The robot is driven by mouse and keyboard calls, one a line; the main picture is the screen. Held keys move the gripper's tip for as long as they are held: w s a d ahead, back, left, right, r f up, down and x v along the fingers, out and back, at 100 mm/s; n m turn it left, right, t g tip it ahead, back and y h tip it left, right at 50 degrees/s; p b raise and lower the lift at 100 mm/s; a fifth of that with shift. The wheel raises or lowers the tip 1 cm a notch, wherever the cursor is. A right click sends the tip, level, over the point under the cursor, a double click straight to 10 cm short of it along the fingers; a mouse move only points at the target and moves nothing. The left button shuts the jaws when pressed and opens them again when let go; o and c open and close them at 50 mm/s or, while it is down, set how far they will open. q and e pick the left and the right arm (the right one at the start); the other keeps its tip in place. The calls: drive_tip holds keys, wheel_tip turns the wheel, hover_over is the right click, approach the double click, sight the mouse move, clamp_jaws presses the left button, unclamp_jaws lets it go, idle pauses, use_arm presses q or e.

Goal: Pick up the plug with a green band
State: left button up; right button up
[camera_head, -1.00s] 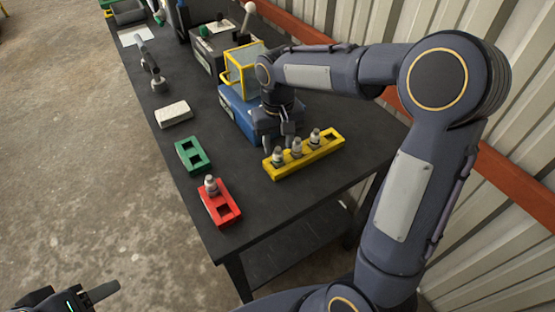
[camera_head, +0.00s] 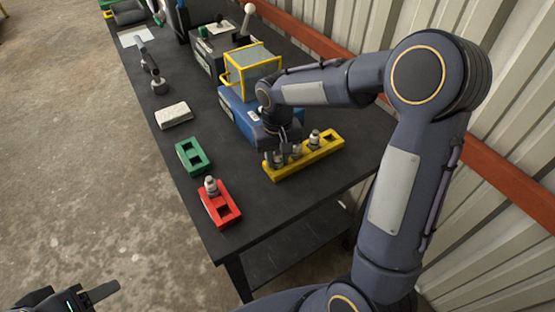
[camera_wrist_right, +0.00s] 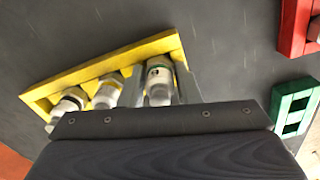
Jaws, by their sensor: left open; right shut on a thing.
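The plug with a green band (camera_wrist_right: 159,75) is pale, with the band near its top, and is between my right gripper's fingers at one end of the yellow holder (camera_wrist_right: 103,69). My right gripper (camera_head: 279,156) is shut on it and comes down from above. I cannot tell whether the plug is clear of its slot. Two other pale plugs stand in the yellow holder, a middle one (camera_wrist_right: 107,93) and a far one (camera_wrist_right: 68,104). My left gripper (camera_head: 102,291) is open and empty at the lower left, away from the table.
A red holder (camera_head: 228,214) with one plug (camera_head: 211,186) and a green holder (camera_head: 193,156) that looks empty lie left of the yellow one. A blue box (camera_head: 236,112) stands just behind my right gripper. A white block (camera_head: 173,114) lies farther left.

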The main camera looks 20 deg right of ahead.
drive_tip(key=shift+r, duration=0.15)
drive_tip(key=shift+r, duration=0.3)
wheel_tip(320, 180, up, 2)
drive_tip(key=shift+r, duration=0.1)
drive_tip(key=w+a+r+p, duration=0.2)
drive_tip(key=w+a+r, duration=0.3)
drive_tip(key=a+r, duration=0.7)
drive_tip(key=shift+w+a+r, duration=0.15)
drive_tip(key=shift+a+r, duration=0.1)
drive_tip(key=shift+a, duration=0.25)
drive_tip(key=shift+f, duration=0.1)
